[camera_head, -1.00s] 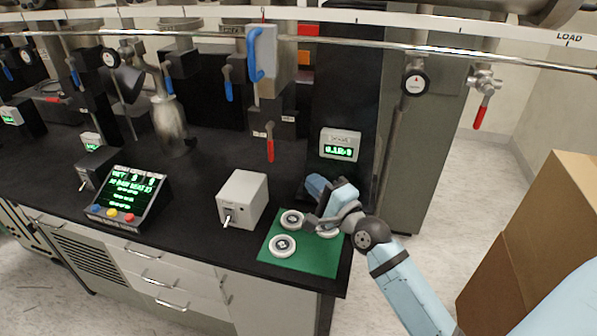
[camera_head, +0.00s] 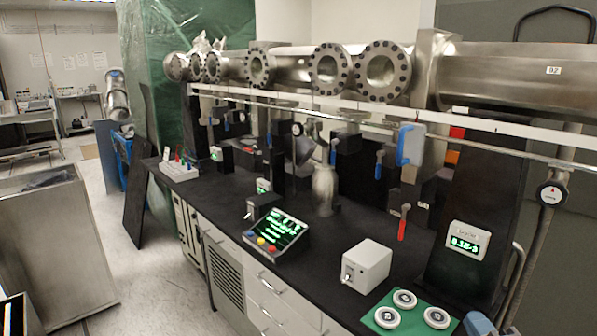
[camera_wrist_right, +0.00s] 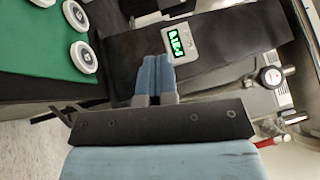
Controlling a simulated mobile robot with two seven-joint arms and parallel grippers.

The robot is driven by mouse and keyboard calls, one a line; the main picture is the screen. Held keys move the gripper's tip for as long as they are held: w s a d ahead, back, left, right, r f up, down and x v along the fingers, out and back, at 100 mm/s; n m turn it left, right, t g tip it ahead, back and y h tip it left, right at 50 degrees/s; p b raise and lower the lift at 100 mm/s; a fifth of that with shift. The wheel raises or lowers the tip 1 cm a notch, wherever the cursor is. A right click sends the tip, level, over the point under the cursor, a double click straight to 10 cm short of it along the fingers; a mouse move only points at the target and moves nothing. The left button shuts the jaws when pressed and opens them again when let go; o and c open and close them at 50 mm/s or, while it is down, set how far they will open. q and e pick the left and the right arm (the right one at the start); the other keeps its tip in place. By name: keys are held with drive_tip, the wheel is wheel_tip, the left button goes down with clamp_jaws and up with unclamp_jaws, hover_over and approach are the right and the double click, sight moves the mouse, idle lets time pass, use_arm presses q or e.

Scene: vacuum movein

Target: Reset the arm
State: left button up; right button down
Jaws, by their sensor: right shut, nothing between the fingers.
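My right gripper (camera_head: 480,323) shows at the bottom right of the head view, only partly in frame, just beside the green mat. In the right wrist view its two blue fingers (camera_wrist_right: 157,75) lie together, shut, with nothing between them. The green mat (camera_head: 443,328) carries white round discs: one at the back (camera_head: 405,299), one at the left (camera_head: 387,317) and one at the right (camera_head: 436,317). The right wrist view also shows the mat (camera_wrist_right: 40,50) at its upper left, apart from the fingers. My left gripper is not in view.
A white box with a small lever (camera_head: 367,265) and a display console (camera_head: 275,235) stand on the black bench. A green readout (camera_head: 467,241) is near the right gripper. Pipes and a rail (camera_head: 350,130) run above the bench. Open floor (camera_head: 150,270) lies at the left.

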drive_tip(key=s+a+f+n+g, duration=0.3)
drive_tip(key=s+a+f+n, duration=0.3)
drive_tip(key=f, duration=0.3)
drive_tip(key=s+a+f+n+g+y, duration=0.1)
drive_tip(key=s+a+f+n+g, duration=0.2)
drive_tip(key=s+a+f+n, duration=0.45)
drive_tip(key=s+a+f+n+g, duration=0.3)
drive_tip(key=s+f+n, duration=0.25)
drive_tip(key=f, duration=0.45)
use_arm(q)
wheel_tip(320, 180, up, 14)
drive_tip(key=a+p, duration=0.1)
drive_tip(key=p, duration=1.5)
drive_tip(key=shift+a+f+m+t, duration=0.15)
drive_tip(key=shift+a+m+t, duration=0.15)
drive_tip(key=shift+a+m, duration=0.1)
use_arm(e)
wheel_tip(320, 180, up, 14)
drive_tip(key=d+n, duration=0.1)
drive_tip(key=shift+f+n, duration=0.25)
drive_tip(key=shift+n, duration=0.05)
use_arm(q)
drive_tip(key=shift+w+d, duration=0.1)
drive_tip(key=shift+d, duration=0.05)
use_arm(e)
drive_tip(key=shift+s+d, duration=0.1)
drive_tip(key=shift+d, duration=0.05)
